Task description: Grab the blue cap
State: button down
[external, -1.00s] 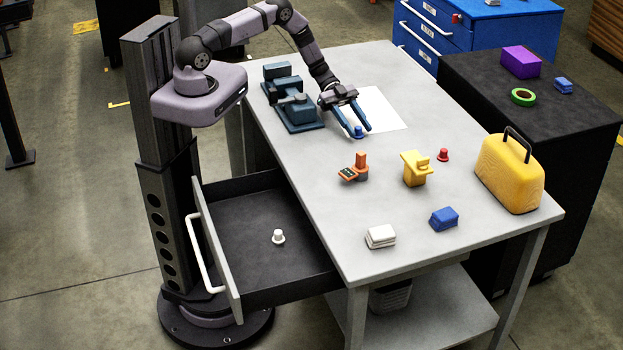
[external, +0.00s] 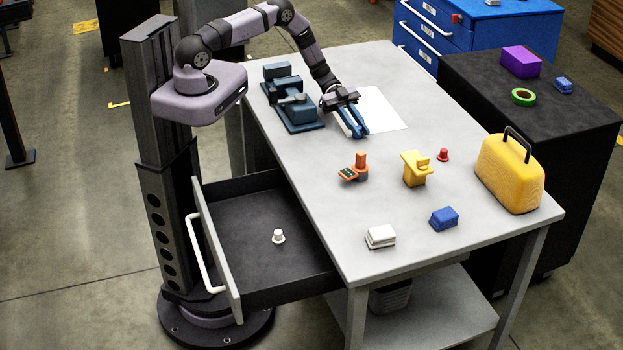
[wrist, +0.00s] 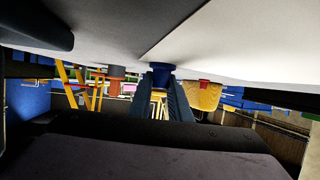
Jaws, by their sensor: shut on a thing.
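The blue cap (wrist: 161,76) shows in the wrist view between the tips of my gripper (wrist: 162,88). In the external view my gripper (external: 359,133) is low over the table, beside the white sheet, with its blue fingers close together. The fingers are shut on the cap and hide it in the external view. In the wrist view the cap is against the pale tabletop, which appears at the top of the picture.
A dark teal fixture (external: 293,107) stands left of my gripper. An orange device (external: 354,168), a yellow part (external: 415,168), a red cap (external: 442,155), a yellow case (external: 509,173) and blue and white blocks are on the table (external: 300,160). The open drawer (external: 250,235) holds a white cap (external: 278,237).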

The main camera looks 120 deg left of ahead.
aim_at(359, 127)
jog(key=shift+r, duration=0.15)
jog(key=shift+r+b, duration=1.1)
jog(key=shift+r, duration=3.7)
